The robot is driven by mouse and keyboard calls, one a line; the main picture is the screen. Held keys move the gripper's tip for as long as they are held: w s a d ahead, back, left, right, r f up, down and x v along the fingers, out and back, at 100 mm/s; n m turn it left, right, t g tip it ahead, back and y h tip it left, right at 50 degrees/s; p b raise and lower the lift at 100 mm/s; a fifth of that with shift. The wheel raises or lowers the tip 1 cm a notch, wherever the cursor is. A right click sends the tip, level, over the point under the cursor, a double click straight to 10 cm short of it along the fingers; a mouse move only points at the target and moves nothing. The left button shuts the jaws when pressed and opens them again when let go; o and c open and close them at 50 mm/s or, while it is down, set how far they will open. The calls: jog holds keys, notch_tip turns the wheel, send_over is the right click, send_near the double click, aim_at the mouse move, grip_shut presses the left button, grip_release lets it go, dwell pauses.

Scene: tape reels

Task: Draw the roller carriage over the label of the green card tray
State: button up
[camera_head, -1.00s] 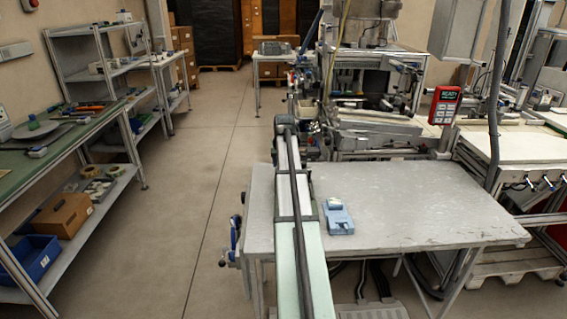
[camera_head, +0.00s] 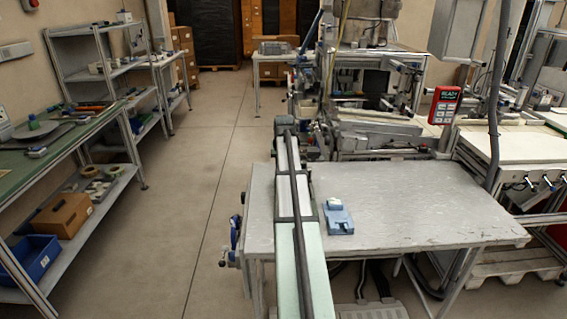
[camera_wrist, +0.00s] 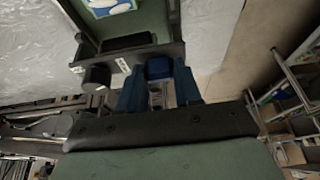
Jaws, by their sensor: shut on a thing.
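In the wrist view, the green card tray (camera_wrist: 148,25) is at the top, with dark side walls and a green floor. Its blue-and-white label (camera_wrist: 112,6) is cut off by the upper frame edge. The dark roller carriage (camera_wrist: 120,64) lies across the tray, on the near side of the label, with bare green between them. My gripper (camera_wrist: 159,78) has blue fingers shut on the carriage's blue handle (camera_wrist: 158,66).
The grey table (camera_head: 420,215) is mostly clear on the right. A small blue device (camera_head: 338,220) with a pale top sits on it, close to my arm. A machine (camera_head: 375,130) stands behind. Open floor (camera_head: 195,190) and shelving lie to the left.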

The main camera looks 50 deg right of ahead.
grip_shut()
jog(key=s+a, duration=0.5)
jog(key=shift+s+a, duration=0.2)
jog(key=shift+s, duration=0.05)
jog(key=o, duration=1.1)
grip_release()
jog(key=shift+r, duration=0.1)
jog(key=v, duration=1.3)
jog(key=shift+r, duration=0.3)
jog(key=shift+s+a, duration=0.1)
jog(key=shift+a, duration=0.05)
